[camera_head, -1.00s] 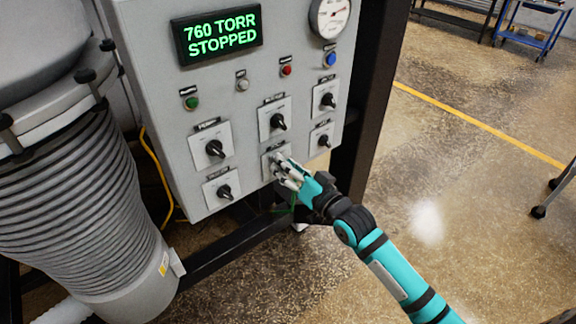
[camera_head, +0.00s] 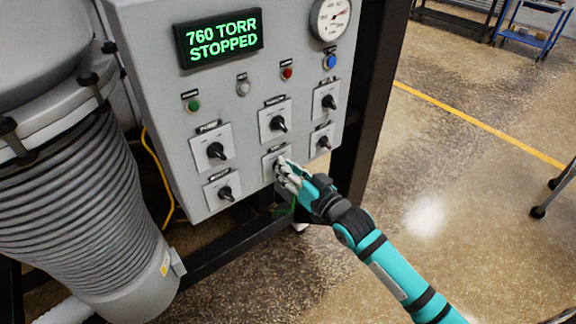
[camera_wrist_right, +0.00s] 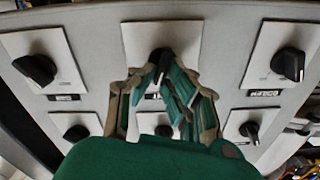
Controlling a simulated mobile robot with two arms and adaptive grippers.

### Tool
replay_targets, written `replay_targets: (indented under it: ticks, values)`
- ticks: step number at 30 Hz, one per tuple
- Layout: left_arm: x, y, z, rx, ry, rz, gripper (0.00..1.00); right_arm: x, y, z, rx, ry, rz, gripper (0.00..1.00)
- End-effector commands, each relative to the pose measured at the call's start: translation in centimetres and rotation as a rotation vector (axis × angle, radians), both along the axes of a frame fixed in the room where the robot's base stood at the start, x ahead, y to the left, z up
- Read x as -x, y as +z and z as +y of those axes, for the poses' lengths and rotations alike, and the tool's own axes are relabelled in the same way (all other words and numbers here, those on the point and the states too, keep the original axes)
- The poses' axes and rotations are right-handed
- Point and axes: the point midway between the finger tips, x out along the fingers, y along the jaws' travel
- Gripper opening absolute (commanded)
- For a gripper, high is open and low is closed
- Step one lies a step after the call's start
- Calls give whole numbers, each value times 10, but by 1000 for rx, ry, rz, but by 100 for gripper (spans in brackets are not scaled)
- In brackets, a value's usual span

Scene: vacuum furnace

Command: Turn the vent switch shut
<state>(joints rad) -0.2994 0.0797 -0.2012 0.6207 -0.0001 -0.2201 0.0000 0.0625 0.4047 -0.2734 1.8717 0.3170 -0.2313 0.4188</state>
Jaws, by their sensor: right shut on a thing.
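The grey control panel (camera_head: 160,120) carries several black rotary switches on white plates. My right gripper (camera_head: 281,167) is at the lower middle switch (camera_head: 268,160), whose label I cannot read. In the right wrist view my right gripper (camera_wrist_right: 162,82) is shut on the black knob (camera_wrist_right: 162,58) of that switch, between its fingertips. The fingers hide part of the knob, so its exact angle is hard to tell. Which switch is labelled vent is not legible. My left gripper is not in view.
Other switches sit close by: lower left (camera_head: 225,193), upper middle (camera_head: 278,124) and lower right (camera_head: 324,142). The display (camera_head: 218,38) reads 760 TORR STOPPED.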

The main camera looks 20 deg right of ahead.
Motion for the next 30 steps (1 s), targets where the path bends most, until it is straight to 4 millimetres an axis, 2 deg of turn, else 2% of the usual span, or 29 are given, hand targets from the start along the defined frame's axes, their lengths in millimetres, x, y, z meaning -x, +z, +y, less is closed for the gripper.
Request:
replay_targets:
  ticks: [18,30]
  values:
    - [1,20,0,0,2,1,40,2,2,6,533,0,-195,0]
    - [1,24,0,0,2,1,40,3,0,8,754,-1,-275,0]
